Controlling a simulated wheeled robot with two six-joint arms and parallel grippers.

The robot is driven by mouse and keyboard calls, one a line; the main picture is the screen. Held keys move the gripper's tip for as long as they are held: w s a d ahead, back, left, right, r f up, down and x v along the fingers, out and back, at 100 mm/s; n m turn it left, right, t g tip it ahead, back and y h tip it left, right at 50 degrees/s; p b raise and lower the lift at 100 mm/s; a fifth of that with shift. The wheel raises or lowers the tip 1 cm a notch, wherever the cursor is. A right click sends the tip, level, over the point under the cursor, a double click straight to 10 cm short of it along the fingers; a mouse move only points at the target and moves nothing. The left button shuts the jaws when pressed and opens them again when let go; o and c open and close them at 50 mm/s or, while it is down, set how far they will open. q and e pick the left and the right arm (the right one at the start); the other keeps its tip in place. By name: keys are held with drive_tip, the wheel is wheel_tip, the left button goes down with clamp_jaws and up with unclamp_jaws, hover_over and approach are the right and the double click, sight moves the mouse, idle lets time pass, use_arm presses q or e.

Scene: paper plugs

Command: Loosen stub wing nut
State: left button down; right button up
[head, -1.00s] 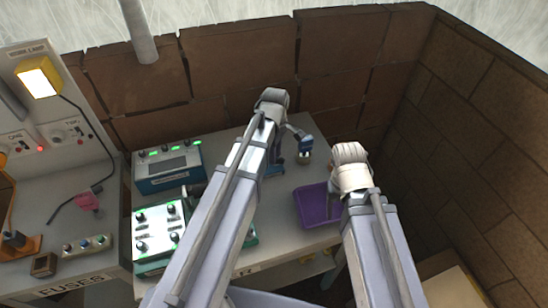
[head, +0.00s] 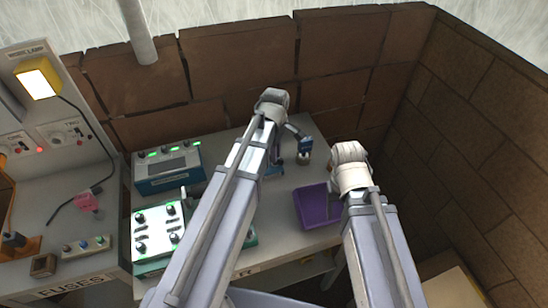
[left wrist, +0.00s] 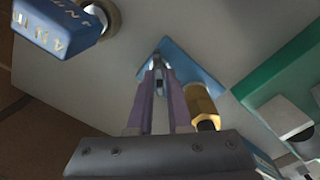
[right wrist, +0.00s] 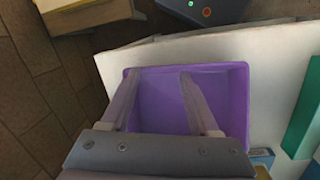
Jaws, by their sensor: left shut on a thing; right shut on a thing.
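A blue plate-like fitting (left wrist: 187,58) with a brass hexagonal part (left wrist: 200,103) on it lies at my left fingertips. My left gripper (left wrist: 158,72) has its fingertips close together on a small grey metal piece, apparently the wing nut. Most of that piece is hidden by the fingers. In the head view my left arm covers the fingertips; part of the blue fitting (head: 274,171) shows beside it. My right gripper (right wrist: 159,75) is over a purple bin (right wrist: 240,100). Its fingers stand apart, and I see nothing held between them, only the inside of the bin.
A blue lettered block (left wrist: 55,25) with a silver ring end stands close to my left gripper. Teal instruments (head: 168,167) and a lit control box (head: 160,232) are left of my arms. Brick walls (head: 245,70) close off the back and right.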

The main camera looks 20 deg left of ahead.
use_arm(q)
drive_tip(key=shift+s+a+f, duration=0.2)
drive_tip(key=shift+s+f, duration=0.2)
drive_tip(key=shift+s, duration=0.15)
use_arm(e)
drive_tip(key=shift+w+a+f, duration=0.25)
drive_tip(key=shift+w, duration=0.25)
drive_tip(key=shift+w+a+f, duration=0.2)
drive_tip(key=shift+w, duration=0.3)
use_arm(q)
drive_tip(key=shift+w+f+g, duration=0.25)
drive_tip(key=shift+w+g, duration=0.05)
drive_tip(key=shift+w, duration=0.1)
use_arm(e)
drive_tip(key=shift+w+f, duration=0.2)
drive_tip(key=shift+w, duration=0.15)
use_arm(q)
drive_tip(key=shift+r, duration=0.2)
use_arm(e)
drive_tip(key=shift+s+d+r, duration=0.1)
drive_tip(key=shift+s+r, duration=0.1)
drive_tip(key=shift+s, duration=0.1)
use_arm(q)
drive_tip(key=shift+w, duration=0.1)
